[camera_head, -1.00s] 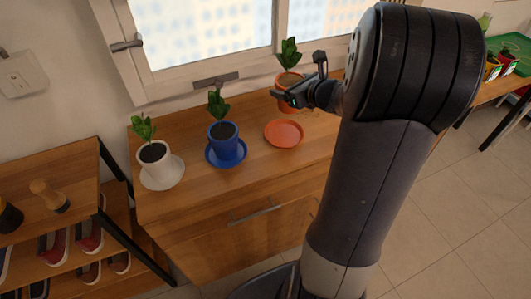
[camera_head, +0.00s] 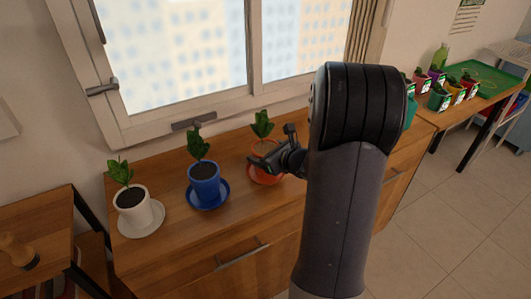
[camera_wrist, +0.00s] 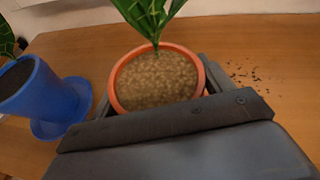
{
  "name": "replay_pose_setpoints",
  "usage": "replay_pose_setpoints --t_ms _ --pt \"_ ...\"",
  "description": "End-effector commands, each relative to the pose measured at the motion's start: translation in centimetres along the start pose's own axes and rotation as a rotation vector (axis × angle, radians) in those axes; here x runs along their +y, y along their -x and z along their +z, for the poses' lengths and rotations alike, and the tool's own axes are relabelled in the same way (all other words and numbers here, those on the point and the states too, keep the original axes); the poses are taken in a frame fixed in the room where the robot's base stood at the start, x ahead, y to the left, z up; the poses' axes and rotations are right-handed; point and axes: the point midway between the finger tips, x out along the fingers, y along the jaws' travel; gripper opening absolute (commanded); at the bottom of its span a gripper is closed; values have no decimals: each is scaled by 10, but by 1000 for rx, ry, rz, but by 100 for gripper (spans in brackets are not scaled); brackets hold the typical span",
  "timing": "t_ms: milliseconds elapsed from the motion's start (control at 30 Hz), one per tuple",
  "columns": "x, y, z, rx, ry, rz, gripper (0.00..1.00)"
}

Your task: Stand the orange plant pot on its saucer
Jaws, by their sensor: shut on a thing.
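The orange plant pot (camera_head: 263,146) holds a green plant and stands roughly upright over the orange saucer (camera_head: 263,180) on the wooden cabinet. My gripper (camera_head: 272,158) is shut on the pot, reaching in from the right. In the wrist view the pot (camera_wrist: 113,94) shows from above, with its brown soil and rim, between my gripper's fingers (camera_wrist: 155,85). The saucer is hidden there. My gripper and the pot cover part of the saucer in the head view, so I cannot tell whether the pot's base touches it.
A blue pot (camera_head: 204,184) on a blue saucer stands close on the left. A white pot (camera_head: 134,209) on a white saucer stands farther left. Dark crumbs (camera_wrist: 250,76) lie on the cabinet top. The window (camera_head: 200,60) rises behind.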

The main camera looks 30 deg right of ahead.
Motion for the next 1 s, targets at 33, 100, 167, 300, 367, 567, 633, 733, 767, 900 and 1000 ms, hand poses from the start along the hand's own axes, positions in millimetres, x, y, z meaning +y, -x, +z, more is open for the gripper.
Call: replay_pose_setpoints --t_ms 33,100,167,300,367,567,633,733,767,900,1000 --pt "0 0 2 -3 1 -1 36" --pt "0 0 2 -3 1 -1 36" --pt "0 0 1 -3 1 0 36" --pt "0 -1 -3 0 1 0 76" --pt "0 -1 -2 0 1 0 81" --pt "0 -1 -2 0 1 0 97" --pt "0 -1 -2 0 1 0 97" --pt "0 -1 -2 0 1 0 97" --pt "0 -1 -2 0 1 0 97" --pt "0 1 2 0 0 0 97" --pt "-1 14 2 -1 1 -3 97"
